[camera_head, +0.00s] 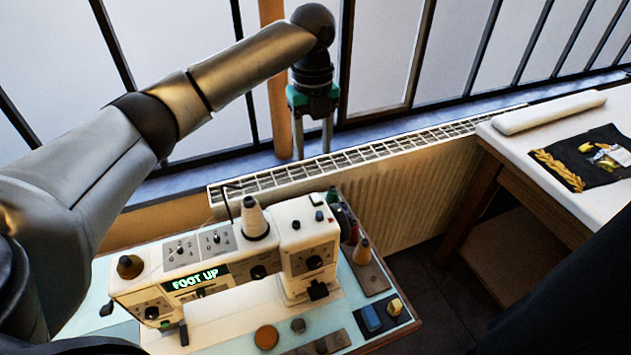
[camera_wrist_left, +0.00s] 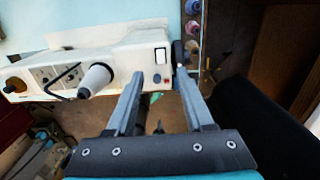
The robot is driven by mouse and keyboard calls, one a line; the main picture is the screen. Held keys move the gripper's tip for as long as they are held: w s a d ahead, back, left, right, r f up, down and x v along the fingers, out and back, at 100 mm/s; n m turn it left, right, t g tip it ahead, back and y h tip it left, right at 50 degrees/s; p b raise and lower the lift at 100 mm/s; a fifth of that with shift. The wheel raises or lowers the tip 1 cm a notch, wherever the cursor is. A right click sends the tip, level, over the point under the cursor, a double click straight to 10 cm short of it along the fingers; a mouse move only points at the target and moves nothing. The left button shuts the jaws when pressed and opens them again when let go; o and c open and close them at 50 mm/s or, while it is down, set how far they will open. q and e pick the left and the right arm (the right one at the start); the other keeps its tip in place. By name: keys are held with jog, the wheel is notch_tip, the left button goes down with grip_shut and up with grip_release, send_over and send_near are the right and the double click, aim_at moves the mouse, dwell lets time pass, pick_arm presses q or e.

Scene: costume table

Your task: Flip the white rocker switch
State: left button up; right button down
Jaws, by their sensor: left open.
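The cream sewing machine (camera_head: 205,262) stands on the table, with a lit display reading "FOOT UP". The white rocker switch (camera_wrist_left: 160,55) sits in a dark frame on the machine's top at its right end. It is small in the head view (camera_head: 316,198), and which way it is tipped is unclear. My left gripper (camera_head: 313,150) points down, open and empty, above and behind that end of the machine. In the left wrist view, the left gripper's fingers (camera_wrist_left: 159,78) stand apart, with the switch just past and between their tips. My right gripper is not seen.
A thread cone (camera_head: 254,218) stands on the machine's top, with a bent black rod beside it. A radiator (camera_head: 400,180) and barred window are behind. A white side table (camera_head: 600,200) stands at right.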

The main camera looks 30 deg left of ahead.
pick_arm(q)
send_over(313, 193)
notch_tip(313, 193, down, 4)
jog(key=shift+s+f, duration=0.1)
jog(key=shift+s, duration=0.05)
notch_tip(313, 193, down, 6)
jog(key=shift+d+r, duration=0.1)
jog(key=shift+f, duration=0.6)
grip_shut()
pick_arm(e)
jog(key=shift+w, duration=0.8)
